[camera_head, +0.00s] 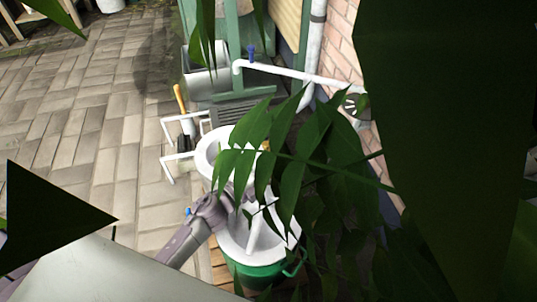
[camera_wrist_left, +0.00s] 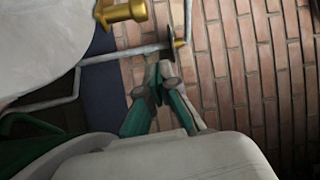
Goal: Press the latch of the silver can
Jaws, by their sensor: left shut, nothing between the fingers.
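A pale can (camera_head: 206,153), possibly the silver can, stands near the middle of the head view, partly behind leaves. In the left wrist view a pale rounded surface (camera_wrist_left: 45,45) fills the upper left, and a brass-coloured knob (camera_wrist_left: 124,12) sits by its edge; I cannot tell whether this is the latch. My left gripper (camera_wrist_left: 164,72) is shut and empty, its fingertips below and right of the knob, apart from it in the picture. In the head view my left arm reaches in beside the can, its fingers hidden by leaves. My right gripper is not in view.
A green tub (camera_head: 252,274) with a white top stands in front of the can. Leaves (camera_head: 300,165) and large dark foliage (camera_head: 440,150) block the right side. A white pipe (camera_head: 290,74) runs along a brick wall (camera_wrist_left: 255,70). Paving (camera_head: 85,130) at left is mostly clear.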

